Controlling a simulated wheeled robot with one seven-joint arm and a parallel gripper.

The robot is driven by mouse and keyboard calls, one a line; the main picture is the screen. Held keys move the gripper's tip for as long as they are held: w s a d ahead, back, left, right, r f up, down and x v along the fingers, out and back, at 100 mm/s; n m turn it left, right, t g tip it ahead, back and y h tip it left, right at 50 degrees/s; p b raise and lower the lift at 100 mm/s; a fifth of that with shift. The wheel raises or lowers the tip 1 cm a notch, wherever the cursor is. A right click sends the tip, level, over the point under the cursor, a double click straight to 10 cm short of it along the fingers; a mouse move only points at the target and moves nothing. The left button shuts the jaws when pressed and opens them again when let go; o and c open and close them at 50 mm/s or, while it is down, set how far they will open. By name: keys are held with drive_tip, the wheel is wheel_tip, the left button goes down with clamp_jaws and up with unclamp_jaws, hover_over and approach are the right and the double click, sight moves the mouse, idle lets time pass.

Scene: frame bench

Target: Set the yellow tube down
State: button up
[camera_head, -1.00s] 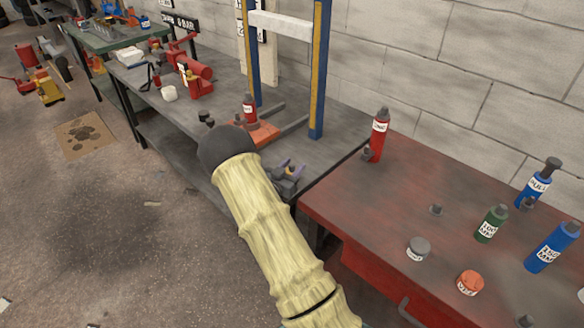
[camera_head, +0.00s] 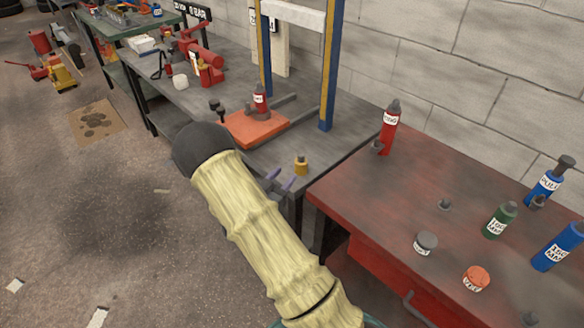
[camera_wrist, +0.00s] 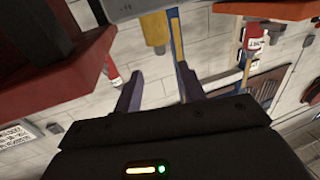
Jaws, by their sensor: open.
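The yellow tube (camera_head: 301,165), a short cylinder with a narrower top, stands upright on the grey bench near its right front corner. The wrist view is upside down and shows the tube (camera_wrist: 155,30) under the bench surface at the top of the picture. My gripper (camera_head: 281,181) is open and empty, just in front of the tube and apart from it. In the wrist view my gripper (camera_wrist: 158,72) has its two fingers spread, with a gap between their tips and the tube. My arm hides part of the bench's front edge.
An orange plate (camera_head: 243,130) with a red bottle (camera_head: 260,99) lies behind the tube, beside a blue and yellow frame (camera_head: 328,75). The red table (camera_head: 375,205) on the right carries a tall red bottle (camera_head: 389,128), tins and blue and green bottles. Bench around the tube is clear.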

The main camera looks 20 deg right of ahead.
drive_tip(key=shift+v, duration=0.8)
drive_tip(key=s+a+r+n+g+y, duration=0.1)
drive_tip(key=a+r+n+y, duration=0.35)
drive_tip(key=y, duration=0.75)
drive_tip(key=s+a+r+n+g+y, duration=0.1)
drive_tip(key=s+n+g, duration=0.2)
drive_tip(key=s, duration=0.6)
drive_tip(key=s+a+r+n+g+y, duration=0.2)
drive_tip(key=s+n+g, duration=0.1)
drive_tip(key=s, duration=0.7)
drive_tip(key=shift+s+n, duration=0.3)
drive_tip(key=shift+n, duration=0.15)
